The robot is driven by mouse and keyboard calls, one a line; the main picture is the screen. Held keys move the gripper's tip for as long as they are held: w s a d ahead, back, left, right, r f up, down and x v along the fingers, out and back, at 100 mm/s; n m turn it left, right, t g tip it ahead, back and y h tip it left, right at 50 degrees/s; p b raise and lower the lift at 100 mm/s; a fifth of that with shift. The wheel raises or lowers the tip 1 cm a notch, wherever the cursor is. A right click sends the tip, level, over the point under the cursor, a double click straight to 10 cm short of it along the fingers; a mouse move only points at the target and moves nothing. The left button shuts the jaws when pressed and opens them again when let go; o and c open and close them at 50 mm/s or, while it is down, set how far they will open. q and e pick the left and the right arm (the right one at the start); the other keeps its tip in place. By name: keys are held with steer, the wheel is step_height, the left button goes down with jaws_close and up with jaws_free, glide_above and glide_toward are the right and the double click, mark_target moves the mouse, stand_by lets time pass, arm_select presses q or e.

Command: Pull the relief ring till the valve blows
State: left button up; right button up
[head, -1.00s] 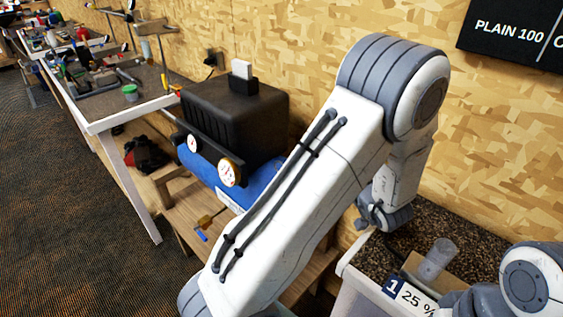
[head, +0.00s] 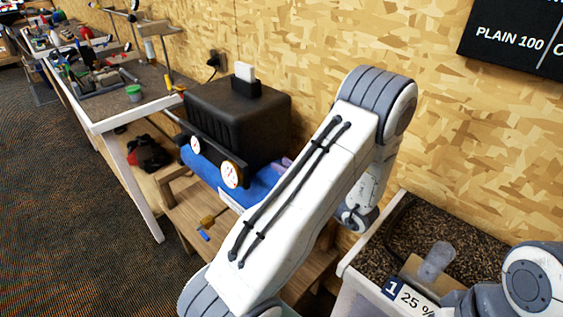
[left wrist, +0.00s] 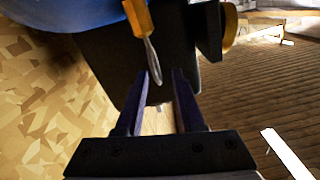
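The compressor has a black cover (head: 240,120), a blue tank (head: 205,172) and two round gauges (head: 231,174). My left forearm crosses in front of its right side. The purple fingertips of my left gripper (head: 284,163) show partly beside the cover. In the left wrist view the left gripper (left wrist: 164,78) is open, its fingers apart near the black cover (left wrist: 115,60). An orange-handled piece with a metal shaft (left wrist: 151,55) reaches down towards the space between the fingertips; I cannot tell whether they touch. I cannot make out the relief ring or valve.
The compressor stands on a low wooden bench (head: 190,222) with a small brass and blue fitting (head: 208,222). A tool-covered workbench (head: 115,105) stands to the left. A dark-filled bin (head: 465,235) stands at the right. The wooden wall is close behind.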

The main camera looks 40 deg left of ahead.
arm_select(q)
steer(key=shift+a, duration=0.9)
jaws_close()
stand_by(0.8)
